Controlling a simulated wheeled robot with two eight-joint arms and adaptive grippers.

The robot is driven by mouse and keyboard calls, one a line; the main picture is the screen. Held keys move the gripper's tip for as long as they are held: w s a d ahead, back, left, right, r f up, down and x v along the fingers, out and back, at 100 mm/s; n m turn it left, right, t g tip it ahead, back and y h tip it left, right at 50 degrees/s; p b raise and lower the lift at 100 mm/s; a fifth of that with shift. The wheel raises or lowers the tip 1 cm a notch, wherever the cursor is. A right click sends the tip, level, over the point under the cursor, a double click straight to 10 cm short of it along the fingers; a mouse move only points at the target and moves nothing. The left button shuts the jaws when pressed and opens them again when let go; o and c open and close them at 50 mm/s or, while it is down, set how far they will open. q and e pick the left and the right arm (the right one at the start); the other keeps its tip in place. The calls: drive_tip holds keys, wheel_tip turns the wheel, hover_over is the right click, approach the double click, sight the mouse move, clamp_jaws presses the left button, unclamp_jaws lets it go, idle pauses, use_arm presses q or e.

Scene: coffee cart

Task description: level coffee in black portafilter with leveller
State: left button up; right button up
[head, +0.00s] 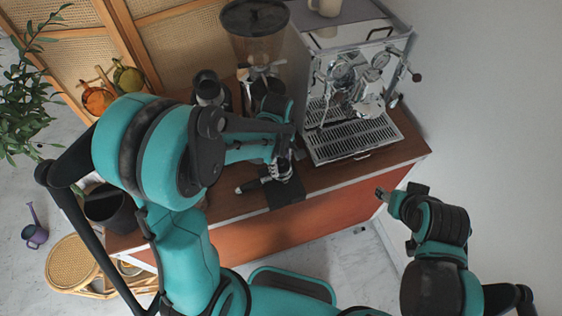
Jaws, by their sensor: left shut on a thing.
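The black portafilter (248,186) lies on a dark mat (287,195) near the front edge of the wooden cart top, its handle pointing left. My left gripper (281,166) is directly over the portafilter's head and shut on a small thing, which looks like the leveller. My gripper and arm hide most of that thing and the basket, so I cannot see the coffee or tell whether the leveller touches the basket. My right gripper (384,195) is off the cart's front right, away from the portafilter. Its fingers are too small to read.
A chrome espresso machine (352,140) stands at the right of the cart top, with a grinder (256,25) behind my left arm. A dark canister (208,88) stands left of the grinder. A black bin (107,208) is at the left end. A wall bounds the right side.

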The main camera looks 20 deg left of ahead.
use_arm(q)
drive_tip(key=shift+f+b, duration=0.85)
drive_tip(key=shift+b, duration=0.15)
idle(2.3)
